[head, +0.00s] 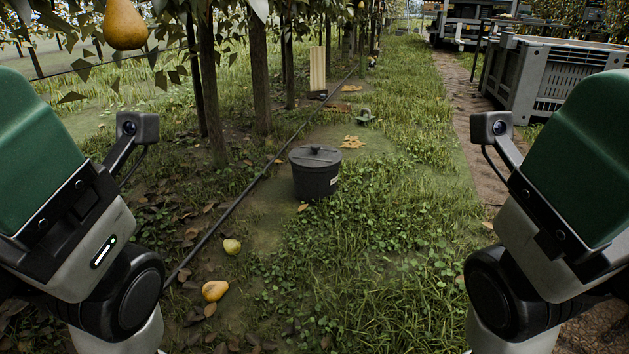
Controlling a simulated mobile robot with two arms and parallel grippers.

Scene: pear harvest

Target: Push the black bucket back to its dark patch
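The black bucket (315,176) stands upright on the ground near the middle of the head view. It has a lid with a handle and a small pale label low on its right side. Bare, darker ground (262,228) shows in front of it and to its left, along a thin dark hose. I cannot tell whether this is the dark patch. Both my arms show at the left and right edges, well apart from the bucket. Neither gripper's fingers show.
Two yellow pears, one (232,246) and another (215,291), lie on the ground front left. The hose (240,200) runs past tree trunks (259,80) on the left. A pear (125,24) hangs top left. Grey crates (545,80) stand back right. Grass right of the bucket is open.

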